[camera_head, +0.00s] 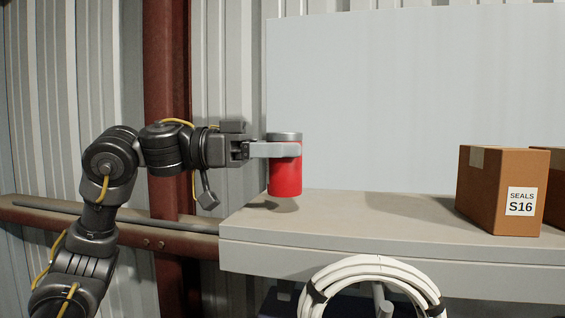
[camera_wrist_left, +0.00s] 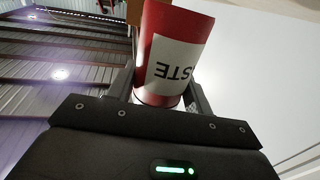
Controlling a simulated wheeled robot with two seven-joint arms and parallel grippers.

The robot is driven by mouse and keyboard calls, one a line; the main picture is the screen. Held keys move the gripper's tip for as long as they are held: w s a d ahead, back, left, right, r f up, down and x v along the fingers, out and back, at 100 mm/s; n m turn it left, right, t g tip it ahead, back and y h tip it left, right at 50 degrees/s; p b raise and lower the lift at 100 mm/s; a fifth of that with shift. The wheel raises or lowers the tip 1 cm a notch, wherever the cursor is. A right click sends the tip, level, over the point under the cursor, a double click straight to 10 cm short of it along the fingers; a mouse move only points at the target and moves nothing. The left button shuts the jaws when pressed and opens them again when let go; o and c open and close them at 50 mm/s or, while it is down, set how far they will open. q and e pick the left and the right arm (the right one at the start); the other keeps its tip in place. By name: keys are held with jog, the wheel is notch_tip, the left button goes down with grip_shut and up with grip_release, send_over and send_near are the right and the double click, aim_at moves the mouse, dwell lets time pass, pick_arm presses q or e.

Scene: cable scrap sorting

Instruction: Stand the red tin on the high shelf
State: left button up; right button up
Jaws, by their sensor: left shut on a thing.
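The red tin (camera_head: 285,176) with a grey lid is upright at the left end of the high shelf (camera_head: 390,260). My left gripper (camera_head: 277,150) is shut on the tin near its top, coming in from the left. A shadow lies on the shelf below the tin, and the tin's base looks a little above the surface. In the left wrist view the tin (camera_wrist_left: 172,55) sits between the fingers, with a white label partly reading "STE". My right gripper is not in view.
A brown box (camera_head: 490,190) labelled "SEALS S16" stands at the shelf's right, with another brown box (camera_head: 556,190) partly behind it. A white cable coil (camera_head: 375,268) hangs at the shelf's front. The shelf's middle is clear. A rusty red post (camera_head: 167,60) stands behind my left arm.

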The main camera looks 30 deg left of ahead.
aim_at(283, 168)
pick_arm(q)
notch_tip(283, 168, down, 3)
jog(key=shift+a+r, duration=0.1)
jog(key=shift+r, duration=0.05)
jog(key=shift+w, duration=0.1)
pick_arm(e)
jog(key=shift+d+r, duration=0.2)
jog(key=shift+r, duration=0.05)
pick_arm(q)
jog(key=shift+f, duration=0.25)
jog(key=o, duration=1.1)
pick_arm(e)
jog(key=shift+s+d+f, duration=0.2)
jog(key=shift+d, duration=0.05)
